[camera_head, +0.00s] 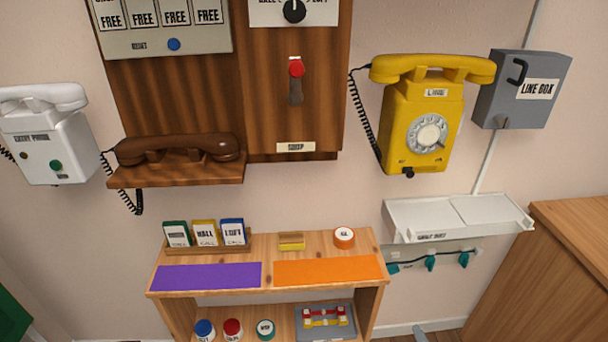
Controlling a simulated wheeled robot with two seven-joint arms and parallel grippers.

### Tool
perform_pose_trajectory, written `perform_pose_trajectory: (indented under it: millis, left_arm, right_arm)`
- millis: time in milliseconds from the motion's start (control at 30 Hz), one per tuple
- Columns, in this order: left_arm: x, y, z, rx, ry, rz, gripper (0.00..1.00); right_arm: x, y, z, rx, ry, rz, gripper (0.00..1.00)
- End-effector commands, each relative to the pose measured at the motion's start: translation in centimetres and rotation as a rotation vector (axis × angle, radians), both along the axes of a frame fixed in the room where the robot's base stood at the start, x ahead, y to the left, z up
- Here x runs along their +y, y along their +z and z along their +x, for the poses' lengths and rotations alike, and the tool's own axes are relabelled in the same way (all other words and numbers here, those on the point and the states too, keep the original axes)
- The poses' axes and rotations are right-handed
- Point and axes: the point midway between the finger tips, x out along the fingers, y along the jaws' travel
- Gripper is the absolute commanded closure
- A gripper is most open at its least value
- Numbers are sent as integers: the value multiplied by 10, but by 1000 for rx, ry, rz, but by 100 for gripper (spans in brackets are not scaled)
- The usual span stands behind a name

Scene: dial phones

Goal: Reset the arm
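A small grey tip at the bottom edge, right of the shelf, looks like part of my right gripper (419,331). Its fingers are cut off, so I cannot tell whether it is open or shut. It is apart from everything on the wall and shelf. My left gripper is not in view. A yellow dial phone (400,126) hangs on the wall with its handset on top. A brown handset (180,149) lies on a wooden ledge. A white phone (52,143) hangs at the left.
A low wooden shelf (268,252) holds cards, a purple mat (207,277), an orange mat (328,271) and small items. A white tray (458,212) is on the wall above teal hooks. A wooden cabinet (572,222) stands at the right. A grey box (524,88) hangs above.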

Motion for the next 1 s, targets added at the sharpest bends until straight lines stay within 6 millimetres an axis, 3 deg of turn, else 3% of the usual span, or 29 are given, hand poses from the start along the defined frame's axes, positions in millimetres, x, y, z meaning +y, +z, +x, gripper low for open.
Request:
perform_pose_trajectory:
  millis: [367,600,767,1000]
  left_arm:
    - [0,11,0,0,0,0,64]
    - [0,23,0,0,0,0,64]
    - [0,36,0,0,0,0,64]
    - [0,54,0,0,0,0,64]
  right_arm:
    - [26,79,13,-125,257,-240,67]
    - [66,164,9,-287,553,-537,67]
    - [108,241,-17,-475,846,-869,67]
    - [148,327,-86,-788,1234,-1428,67]
